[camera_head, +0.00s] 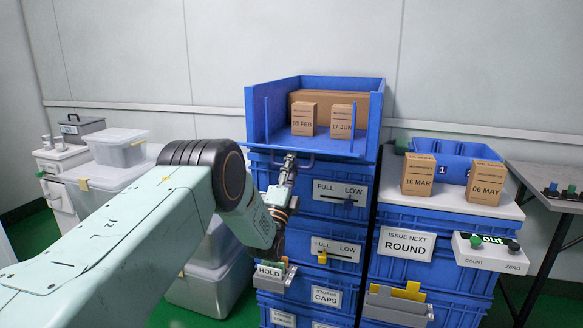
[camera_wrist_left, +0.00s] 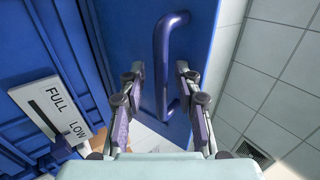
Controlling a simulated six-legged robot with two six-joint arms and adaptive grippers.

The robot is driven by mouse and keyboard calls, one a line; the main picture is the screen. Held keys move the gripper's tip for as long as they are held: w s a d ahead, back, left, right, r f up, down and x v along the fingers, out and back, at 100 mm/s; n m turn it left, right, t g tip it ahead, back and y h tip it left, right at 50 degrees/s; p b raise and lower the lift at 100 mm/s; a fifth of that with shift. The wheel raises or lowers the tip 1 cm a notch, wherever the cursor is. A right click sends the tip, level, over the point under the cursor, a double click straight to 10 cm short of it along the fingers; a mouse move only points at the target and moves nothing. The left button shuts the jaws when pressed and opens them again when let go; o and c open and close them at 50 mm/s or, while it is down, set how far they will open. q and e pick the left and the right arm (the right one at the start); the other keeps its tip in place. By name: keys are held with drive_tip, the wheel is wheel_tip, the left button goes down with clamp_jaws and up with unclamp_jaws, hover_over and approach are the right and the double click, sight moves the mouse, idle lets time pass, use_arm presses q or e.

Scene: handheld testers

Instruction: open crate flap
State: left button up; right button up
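The top blue crate (camera_head: 374,118) stands on the stack of blue crates, with boxes visible through its front. Its flap is the blue front panel (camera_wrist_left: 205,45) with a bar handle (camera_wrist_left: 165,65); the handle also shows low on the crate's front in the head view. My left gripper (camera_head: 287,172) is at the crate's lower front edge. In the left wrist view the gripper (camera_wrist_left: 160,72) is open, with one finger on each side of the handle and gaps between. My right gripper is not in view.
Two cartons (camera_head: 304,119) and (camera_head: 341,121) stand in the crate. Below are FULL/LOW slider plates (camera_head: 338,193) and a HOLD holder (camera_head: 270,271). To the right, a ledge holds two cartons (camera_head: 417,175) and (camera_head: 485,182).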

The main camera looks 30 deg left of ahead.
use_arm(q)
drive_tip(key=shift+s+r, duration=0.1)
drive_tip(key=shift+r, duration=0.1)
drive_tip(key=shift+s+f, duration=0.2)
drive_tip(key=shift+f, duration=0.1)
drive_tip(key=v, duration=1.1)
drive_tip(key=shift+s+d, duration=0.2)
drive_tip(key=shift+c, duration=0.4)
